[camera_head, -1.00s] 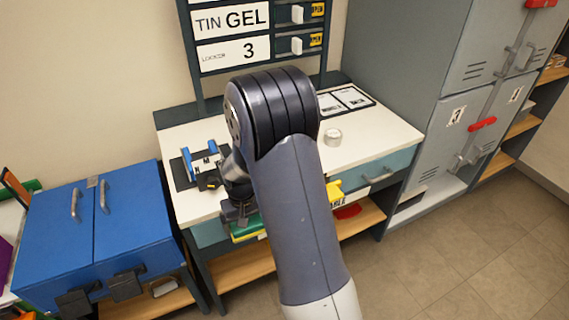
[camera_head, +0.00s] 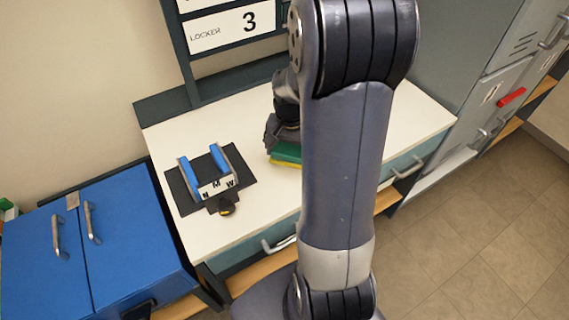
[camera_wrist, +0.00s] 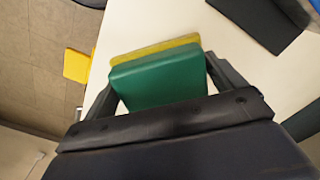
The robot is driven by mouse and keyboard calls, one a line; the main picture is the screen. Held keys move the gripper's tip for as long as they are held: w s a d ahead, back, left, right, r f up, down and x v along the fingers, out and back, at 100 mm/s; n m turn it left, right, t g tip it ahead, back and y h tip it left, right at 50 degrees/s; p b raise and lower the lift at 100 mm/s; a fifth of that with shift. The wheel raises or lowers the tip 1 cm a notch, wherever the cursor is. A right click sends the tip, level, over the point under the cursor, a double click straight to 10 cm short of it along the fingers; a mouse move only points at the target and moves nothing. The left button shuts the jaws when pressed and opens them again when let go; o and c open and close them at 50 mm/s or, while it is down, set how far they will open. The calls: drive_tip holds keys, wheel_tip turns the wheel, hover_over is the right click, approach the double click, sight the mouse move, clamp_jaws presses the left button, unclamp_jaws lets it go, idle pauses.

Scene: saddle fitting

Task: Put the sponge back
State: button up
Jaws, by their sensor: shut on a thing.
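The sponge (camera_head: 287,152) is a flat block, green with a yellow layer. My gripper (camera_head: 281,138) is shut on it, over the white worktop (camera_head: 235,128). In the wrist view the green face of the sponge (camera_wrist: 160,80) shows between the two dark fingers of my gripper (camera_wrist: 163,78), with its yellow side at the far edge. I cannot tell whether the sponge touches the worktop. My arm hides part of the worktop's right side.
A dark mat (camera_head: 245,186) with a blue-sided holder lettered N, M, W (camera_head: 217,188) lies left of the sponge. A blue cabinet (camera_head: 135,225) stands at the left, grey lockers (camera_head: 500,100) at the right. The worktop between mat and sponge is clear.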

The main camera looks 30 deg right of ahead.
sight(290, 149)
drive_tip(key=shift+f, duration=4)
drive_tip(key=shift+f, duration=0.25)
drive_tip(key=o, duration=0.8)
drive_tip(key=shift+r, duration=0.1)
drive_tip(key=shift+c, duration=0.2)
drive_tip(key=shift+r, duration=0.1)
wheel_tip(290, 149, up, 12)
drive_tip(key=shift+r, duration=0.1)
